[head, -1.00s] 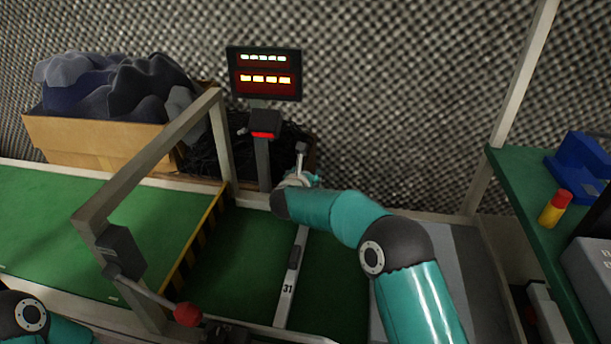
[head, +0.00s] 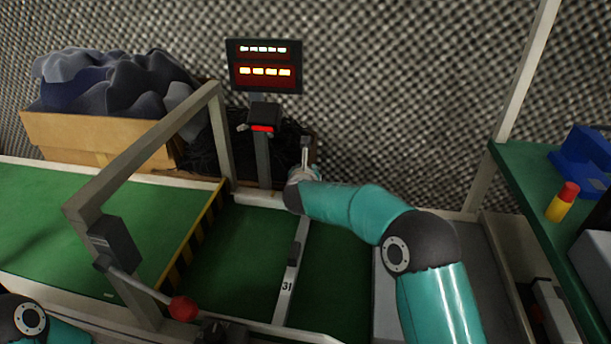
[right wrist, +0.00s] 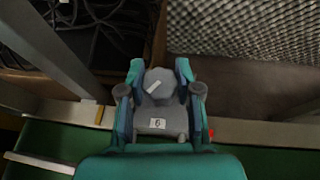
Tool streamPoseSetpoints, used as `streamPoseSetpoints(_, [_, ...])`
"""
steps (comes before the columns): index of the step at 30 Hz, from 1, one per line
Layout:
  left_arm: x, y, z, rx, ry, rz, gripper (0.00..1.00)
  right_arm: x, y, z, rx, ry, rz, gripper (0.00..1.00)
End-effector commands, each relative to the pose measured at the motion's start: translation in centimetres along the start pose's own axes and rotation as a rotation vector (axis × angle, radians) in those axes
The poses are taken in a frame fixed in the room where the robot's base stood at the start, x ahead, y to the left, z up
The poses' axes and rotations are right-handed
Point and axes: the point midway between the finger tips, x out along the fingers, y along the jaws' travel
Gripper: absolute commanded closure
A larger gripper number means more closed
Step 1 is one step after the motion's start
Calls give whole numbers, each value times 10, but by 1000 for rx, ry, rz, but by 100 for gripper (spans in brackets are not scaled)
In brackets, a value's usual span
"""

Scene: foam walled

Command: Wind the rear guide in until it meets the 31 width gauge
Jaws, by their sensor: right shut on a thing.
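The width gauge (head: 292,256) is a pale bar marked 31, lying across the green bed in the head view. The pale rail along the bed's far edge (head: 257,197) seems to be the rear guide; whether it touches the gauge is hidden by my arm. My right gripper (head: 300,176) is at this far edge, beyond the gauge. In the right wrist view my right gripper (right wrist: 160,92) is shut on a grey knob (right wrist: 158,121) with a tag reading 6 or 9. Only a link of my left arm shows at bottom left; its gripper is out of view.
A lit display (head: 264,66) stands behind the bed, beside a carton of dark foam (head: 95,138). A pale frame (head: 150,150) and a red-knobbed lever (head: 183,308) stand at left. A green shelf (head: 535,190) holds a red-yellow cylinder (head: 562,202) at right.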

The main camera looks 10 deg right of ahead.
Motion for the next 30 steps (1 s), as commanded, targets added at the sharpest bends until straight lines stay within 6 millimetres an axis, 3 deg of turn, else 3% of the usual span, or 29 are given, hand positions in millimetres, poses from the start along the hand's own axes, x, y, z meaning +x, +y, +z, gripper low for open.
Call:
streamPoseSetpoints(5, [-1,0,0,0,1,0,40,0,0,0,-1,1,-2,100])
streamPoseSetpoints(6, [-1,0,0,0,1,0,40,0,0,0,-1,1,-2,63])
streamPoseSetpoints(10, [-1,0,0,0,1,0,40,0,0,0,-1,1,-2,42])
streamPoseSetpoints(23, [-2,1,0,0,1,0,40,-5,0,1,-1,1,-2,40])
streamPoseSetpoints(30, [-2,1,0,0,1,0,40,-35,1,1,-2,0,0,40])
